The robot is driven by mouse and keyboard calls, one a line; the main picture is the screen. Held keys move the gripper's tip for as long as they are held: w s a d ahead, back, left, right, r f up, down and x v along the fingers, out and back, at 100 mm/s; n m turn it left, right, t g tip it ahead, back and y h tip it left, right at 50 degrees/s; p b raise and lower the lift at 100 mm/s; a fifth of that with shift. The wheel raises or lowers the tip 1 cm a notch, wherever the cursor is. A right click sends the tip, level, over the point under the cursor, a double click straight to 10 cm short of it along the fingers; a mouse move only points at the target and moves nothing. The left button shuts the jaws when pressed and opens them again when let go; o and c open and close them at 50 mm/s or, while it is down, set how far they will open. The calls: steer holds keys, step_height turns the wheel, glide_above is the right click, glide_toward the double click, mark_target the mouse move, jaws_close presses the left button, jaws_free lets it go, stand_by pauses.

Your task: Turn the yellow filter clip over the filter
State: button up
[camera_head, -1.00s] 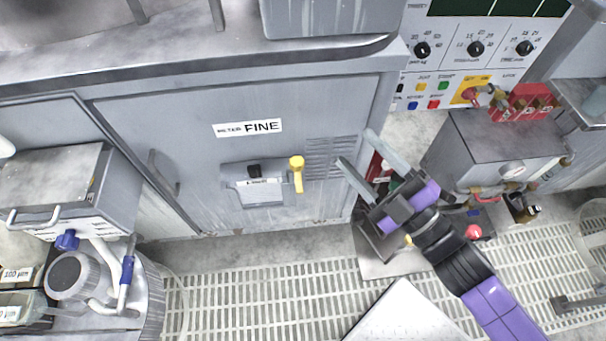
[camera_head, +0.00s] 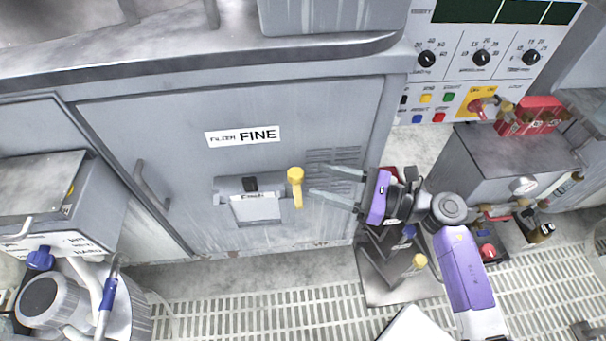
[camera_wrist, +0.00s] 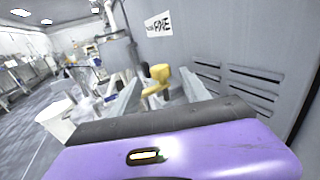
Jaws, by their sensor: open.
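The yellow filter clip (camera_head: 296,186) is mounted on the grey cabinet front, with its round head at the top and its handle hanging down. It stands just right of the filter (camera_head: 256,205), a grey box with a black knob and a small label. My gripper (camera_head: 318,182) is open, its two pale fingers pointing left at the clip from the right, one above the other. The fingertips are close to the clip; I cannot tell whether they touch it. In the wrist view the clip (camera_wrist: 158,78) shows between the fingers. The filter is not clearly visible there.
The cabinet front carries a FINE label (camera_head: 242,136) above the filter and vent slots (camera_head: 335,157) behind my fingers. A control panel (camera_head: 478,60) with knobs stands at upper right. A grey box (camera_head: 515,160) with red valves is at the right. Grating (camera_head: 270,318) covers the floor.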

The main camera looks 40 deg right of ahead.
mark_target(303, 175)
steer(key=shift+x, duration=2.7)
jaws_close()
